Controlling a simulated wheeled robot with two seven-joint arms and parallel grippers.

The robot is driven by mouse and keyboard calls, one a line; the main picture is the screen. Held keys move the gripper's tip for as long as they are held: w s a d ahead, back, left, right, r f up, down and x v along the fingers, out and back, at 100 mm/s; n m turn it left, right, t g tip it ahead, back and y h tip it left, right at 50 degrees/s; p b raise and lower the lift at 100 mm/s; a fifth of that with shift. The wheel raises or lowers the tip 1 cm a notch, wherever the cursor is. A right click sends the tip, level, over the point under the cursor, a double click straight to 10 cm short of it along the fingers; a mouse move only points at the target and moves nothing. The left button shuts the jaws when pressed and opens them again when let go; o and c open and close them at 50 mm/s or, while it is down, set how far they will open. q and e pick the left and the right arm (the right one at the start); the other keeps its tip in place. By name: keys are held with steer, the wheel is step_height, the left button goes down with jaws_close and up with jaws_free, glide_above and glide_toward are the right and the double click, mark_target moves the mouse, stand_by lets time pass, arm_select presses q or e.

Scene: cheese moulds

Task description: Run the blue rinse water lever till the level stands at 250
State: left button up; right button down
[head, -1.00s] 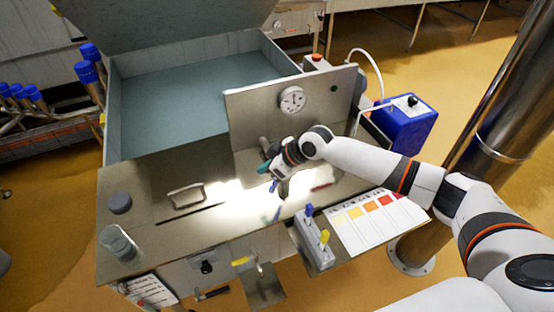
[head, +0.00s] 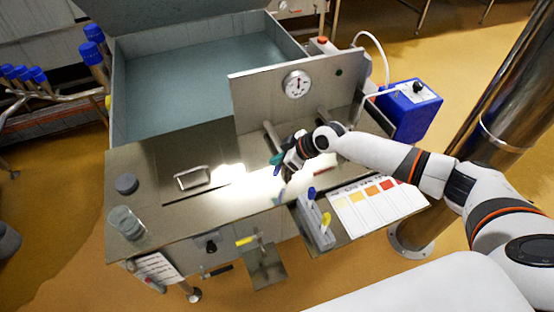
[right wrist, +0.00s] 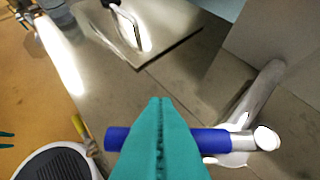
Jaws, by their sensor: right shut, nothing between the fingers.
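The blue lever (right wrist: 125,139) lies crosswise in the right wrist view, with a bright metal end at its right. The teal fingers of my right gripper (right wrist: 158,105) are shut and empty, and they cover the middle of the lever. I cannot tell whether they touch it. In the head view my right gripper (head: 277,163) is over the bright steel top, below the dial panel; the lever is hard to make out there. A clear glass vessel (head: 126,224) stands at the front left of the top; its level and marks cannot be read. My left gripper is not in view.
A round dial (head: 297,84) is on the upright steel panel. A yellow handle (head: 246,240) sticks out at the front. A colour chart (head: 376,203) and a grey holder with blue and yellow tops (head: 316,222) lie right of it. A blue box (head: 409,110) stands behind.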

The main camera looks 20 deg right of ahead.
steer(key=shift+s+d+f+n+b, duration=0.2)
steer(key=shift+n+b, duration=0.1)
steer(key=shift+b, duration=0.45)
steer(key=d+n+g+b, duration=0.1)
steer(key=b, duration=0.2)
steer(key=s+d+n+g+y+b, duration=0.1)
steer(key=n+b, duration=0.1)
steer(key=b, duration=0.1)
steer(key=d+n+g+b, duration=0.1)
steer(key=n+g+b, duration=0.1)
steer(key=shift+s+d+y+b, duration=0.3)
steer(key=shift+s+y+b, duration=0.1)
steer(key=shift+d+r, duration=0.1)
steer(key=shift+d, duration=0.05)
step_height(320, 180, up, 8)
steer(key=d, duration=0.2)
steer(key=shift+d+r, duration=0.15)
steer(key=shift+d, duration=0.25)
